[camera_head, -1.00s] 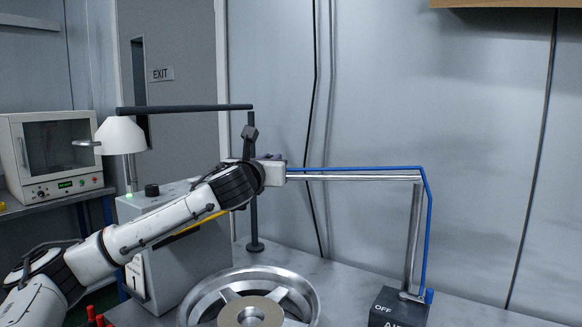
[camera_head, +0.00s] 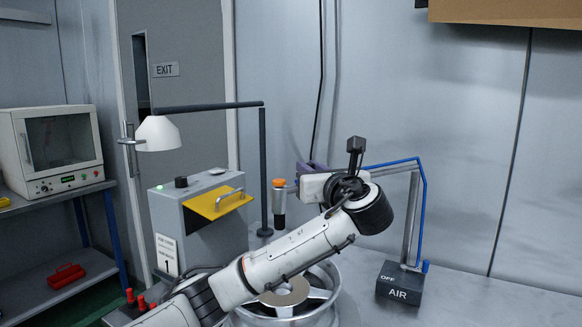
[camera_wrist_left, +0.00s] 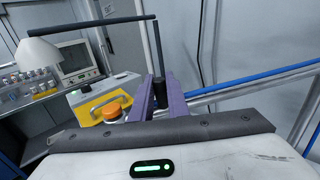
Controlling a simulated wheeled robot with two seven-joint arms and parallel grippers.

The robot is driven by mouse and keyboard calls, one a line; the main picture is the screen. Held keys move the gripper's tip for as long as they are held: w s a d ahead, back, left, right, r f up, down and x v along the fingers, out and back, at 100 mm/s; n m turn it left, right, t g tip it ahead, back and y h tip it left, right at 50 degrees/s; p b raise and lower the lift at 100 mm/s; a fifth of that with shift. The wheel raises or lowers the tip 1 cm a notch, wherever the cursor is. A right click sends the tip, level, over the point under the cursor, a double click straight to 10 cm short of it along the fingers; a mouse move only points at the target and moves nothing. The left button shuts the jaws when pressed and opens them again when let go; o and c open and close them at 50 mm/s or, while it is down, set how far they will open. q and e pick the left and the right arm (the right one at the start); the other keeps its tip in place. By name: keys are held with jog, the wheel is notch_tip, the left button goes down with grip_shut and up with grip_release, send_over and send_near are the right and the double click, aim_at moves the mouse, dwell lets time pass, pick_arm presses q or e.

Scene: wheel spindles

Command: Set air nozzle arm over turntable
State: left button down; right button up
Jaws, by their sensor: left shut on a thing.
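The air nozzle (camera_head: 279,208) has an orange cap and a dark lower body. It hangs upright at the left end of the air nozzle arm (camera_head: 413,215), a metal tube with a blue hose. In the picture it is just above the rear of the turntable's silvery wheel (camera_head: 332,292), which my left arm partly covers. My left gripper (camera_head: 308,174), with purple fingers, is shut on the nozzle arm just right of the nozzle. The wrist view shows the fingers (camera_wrist_left: 155,95) and the orange cap (camera_wrist_left: 112,112) left of them. My right gripper is not in view.
The nozzle arm stands on a dark AIR box (camera_head: 399,288) at right. A grey machine (camera_head: 208,235) with a yellow panel stands left of the nozzle. A white lamp (camera_head: 158,133) and dark post (camera_head: 263,165) rise behind. The bench right of the AIR box is clear.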

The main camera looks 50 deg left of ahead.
pick_arm(q)
jog(key=shift+s+d, duration=0.1)
jog(key=shift+d, duration=0.15)
jog(key=c, duration=1.7)
grip_release()
jog(key=shift+f, duration=0.1)
jog(key=shift+b+v, duration=0.55)
jog(key=shift+v, duration=4.55)
